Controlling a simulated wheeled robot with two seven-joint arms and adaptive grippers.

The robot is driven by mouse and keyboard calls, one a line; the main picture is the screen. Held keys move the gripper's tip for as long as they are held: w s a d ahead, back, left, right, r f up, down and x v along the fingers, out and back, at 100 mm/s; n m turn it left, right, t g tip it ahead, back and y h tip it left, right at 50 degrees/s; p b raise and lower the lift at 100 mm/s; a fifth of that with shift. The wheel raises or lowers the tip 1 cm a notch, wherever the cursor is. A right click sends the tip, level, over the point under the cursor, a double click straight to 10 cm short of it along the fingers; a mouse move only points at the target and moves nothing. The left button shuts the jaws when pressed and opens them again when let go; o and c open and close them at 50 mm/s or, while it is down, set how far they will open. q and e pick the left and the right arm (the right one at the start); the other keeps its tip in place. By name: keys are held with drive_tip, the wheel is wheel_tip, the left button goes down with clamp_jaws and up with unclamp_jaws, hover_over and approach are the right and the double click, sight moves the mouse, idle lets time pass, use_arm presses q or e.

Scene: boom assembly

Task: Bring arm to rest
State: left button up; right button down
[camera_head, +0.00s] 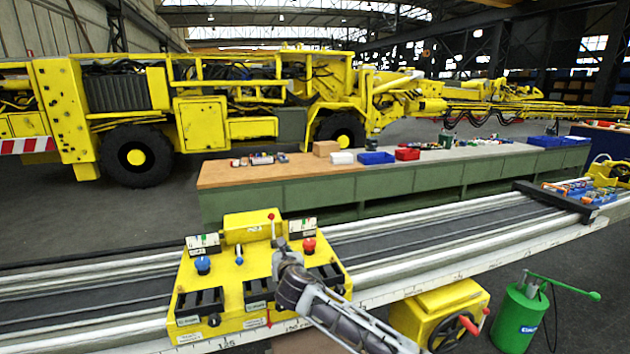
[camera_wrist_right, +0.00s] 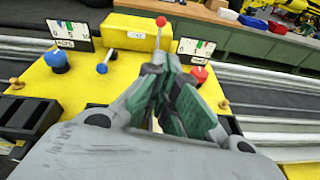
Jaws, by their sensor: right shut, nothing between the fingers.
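The yellow control box (camera_head: 230,290) stands on the boom rail. It carries a red-ball lever (camera_head: 271,217), a small blue lever (camera_head: 239,256), a blue knob (camera_head: 203,265) and a red knob (camera_head: 309,245). My right gripper (camera_head: 277,248) is over the middle of the box, close to the red-ball lever. In the right wrist view my right gripper (camera_wrist_right: 168,68) has its green-padded fingers together and empty. The red-ball lever (camera_wrist_right: 160,22) rises upright just beyond the fingertips; whether they touch is unclear. The fingers hide its base. My left gripper is not in view.
A yellow box with a handwheel (camera_head: 440,310) and a green pump (camera_head: 520,318) stand at front right. A long green workbench (camera_head: 400,183) with bins and tools runs behind the rail. A large yellow machine (camera_head: 205,125) stands at the back.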

drive_tip(key=s+d+f+m+g+h, duration=0.1)
drive_tip(key=s+d+f+m+g, duration=0.2)
drive_tip(key=s+d+f+m, duration=0.55)
drive_tip(key=s+d+f+m+g+h, duration=0.1)
drive_tip(key=s+d+f+m+g, duration=0.2)
drive_tip(key=s+d+f+m, duration=0.55)
drive_tip(key=s+d+f+m+g+h, duration=0.1)
drive_tip(key=s+d+m+g, duration=0.1)
drive_tip(key=s+d+m, duration=0.5)
drive_tip(key=s+d+f+m+g, duration=0.1)
drive_tip(key=s+d+m, duration=0.3)
drive_tip(key=s, duration=0.6)
drive_tip(key=s+d+f+m+g+h, duration=0.15)
drive_tip(key=s+d+m, duration=0.25)
drive_tip(key=s+m, duration=0.4)
wheel_tip(320, 180, down, 33)
drive_tip(key=s+g, duration=0.2)
drive_tip(key=s, duration=0.1)
drive_tip(key=s+d+f, duration=0.2)
drive_tip(key=s+f, duration=0.8)
drive_tip(key=s, duration=0.1)
drive_tip(key=s+d+f+g, duration=0.1)
drive_tip(key=s+d+f, duration=0.1)
drive_tip(key=s+f, duration=0.8)
drive_tip(key=shift+s+d+n, duration=0.25)
drive_tip(key=shift+s+n, duration=0.15)
drive_tip(key=shift+s, duration=0.25)
